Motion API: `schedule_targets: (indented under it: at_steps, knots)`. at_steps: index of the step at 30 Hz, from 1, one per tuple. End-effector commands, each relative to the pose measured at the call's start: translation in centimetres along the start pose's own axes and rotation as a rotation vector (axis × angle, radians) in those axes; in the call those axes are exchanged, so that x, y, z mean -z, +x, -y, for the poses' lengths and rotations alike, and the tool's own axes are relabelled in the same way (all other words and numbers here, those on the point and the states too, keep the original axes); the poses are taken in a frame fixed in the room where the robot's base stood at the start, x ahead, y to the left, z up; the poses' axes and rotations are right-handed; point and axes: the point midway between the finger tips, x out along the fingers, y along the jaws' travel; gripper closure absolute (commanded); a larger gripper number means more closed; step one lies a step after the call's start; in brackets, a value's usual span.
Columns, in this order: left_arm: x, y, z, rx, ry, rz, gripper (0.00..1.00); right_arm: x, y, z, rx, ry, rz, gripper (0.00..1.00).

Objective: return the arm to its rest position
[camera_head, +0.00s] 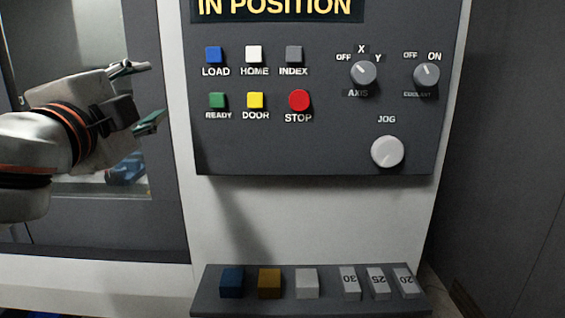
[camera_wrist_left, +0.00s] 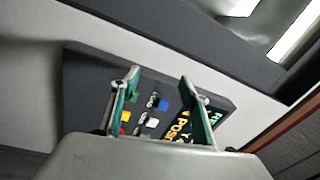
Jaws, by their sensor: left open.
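My left gripper (camera_head: 147,97) comes in from the left in the head view. Its two fingers are spread apart with nothing between them. It is in front of the window, to the left of the control panel (camera_head: 335,130), and apart from the buttons. In the left wrist view the open fingers (camera_wrist_left: 158,88) frame part of the panel (camera_wrist_left: 85,85), with the blue button (camera_wrist_left: 161,103) and the yellow button (camera_wrist_left: 125,116) seen between or beside them. My right gripper shows in neither view.
The panel carries several buttons, including a red STOP button (camera_head: 299,100), and a JOG knob (camera_head: 387,151). Below it a dark ledge (camera_head: 330,305) holds several coloured and numbered blocks. The white wall between the panel and the ledge is clear. A window (camera_head: 165,170) is at left.

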Motion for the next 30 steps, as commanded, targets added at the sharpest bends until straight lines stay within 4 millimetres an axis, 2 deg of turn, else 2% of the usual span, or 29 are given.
schedule_targets:
  at_steps: [1, 3, 11, 20, 23, 30]
  knots:
    - [-2.2, 0.3, 0.4, 0.01, 0.014, 0.046, 0.55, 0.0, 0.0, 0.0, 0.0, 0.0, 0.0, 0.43]
    - [-4.7, 0.4, 0.9, 0.021, 0.028, 0.097, 0.55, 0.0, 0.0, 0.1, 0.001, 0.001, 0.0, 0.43]
    - [-12.5, 0.1, 2.6, 0.055, 0.076, 0.259, 0.55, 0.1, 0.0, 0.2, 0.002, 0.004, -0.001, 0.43]
    - [-13.8, 3.4, -5.6, -0.091, -0.016, 0.228, 0.55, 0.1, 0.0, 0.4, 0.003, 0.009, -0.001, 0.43]
    - [-14.6, 4.4, -9.0, -0.145, -0.051, 0.221, 0.55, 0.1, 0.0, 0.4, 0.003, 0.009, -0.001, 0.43]
    - [-17.4, 6.0, -19.9, -0.294, -0.153, 0.208, 0.55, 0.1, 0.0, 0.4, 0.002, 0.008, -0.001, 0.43]
